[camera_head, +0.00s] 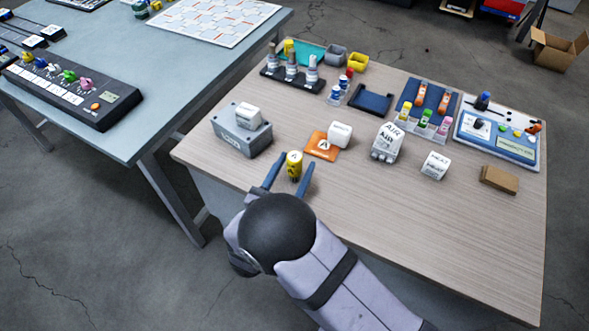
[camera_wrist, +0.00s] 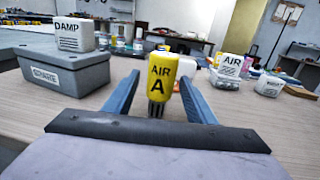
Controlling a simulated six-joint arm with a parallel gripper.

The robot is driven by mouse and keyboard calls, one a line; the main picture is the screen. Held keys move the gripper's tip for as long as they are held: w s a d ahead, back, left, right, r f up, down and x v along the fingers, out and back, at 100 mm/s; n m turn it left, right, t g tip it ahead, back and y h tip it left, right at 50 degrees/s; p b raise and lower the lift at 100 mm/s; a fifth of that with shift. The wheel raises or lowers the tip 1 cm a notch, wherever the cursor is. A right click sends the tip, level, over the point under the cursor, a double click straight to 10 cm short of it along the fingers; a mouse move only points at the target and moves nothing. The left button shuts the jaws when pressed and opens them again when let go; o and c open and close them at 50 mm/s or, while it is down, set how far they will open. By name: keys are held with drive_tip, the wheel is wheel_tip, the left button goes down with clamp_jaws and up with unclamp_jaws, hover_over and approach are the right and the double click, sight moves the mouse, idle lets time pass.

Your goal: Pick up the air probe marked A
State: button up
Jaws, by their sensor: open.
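The air probe marked A (camera_wrist: 161,78) is a yellow upright piece with "AIR A" in black and a dark ribbed lower part. In the head view the yellow probe (camera_head: 293,165) stands near the table's front left edge. My gripper (camera_head: 289,175) is open, with its two blue fingers on either side of the probe. In the wrist view my gripper (camera_wrist: 160,95) shows one finger to the left and one to the right of the probe, with gaps between. The table under the probe is partly hidden by my wrist.
A grey box (camera_head: 240,138) with a white DAMP block (camera_wrist: 74,34) on top stands left of the probe. An orange card (camera_head: 320,153) marked A, a white block (camera_head: 340,134) and a white AIR block (camera_head: 388,139) are to the right. The front right table is clear.

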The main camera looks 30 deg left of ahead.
drive_tip(key=shift+w, duration=0.15)
drive_tip(key=c, duration=1.2)
drive_tip(key=shift+r, duration=0.1)
drive_tip(key=shift+r, duration=4.95)
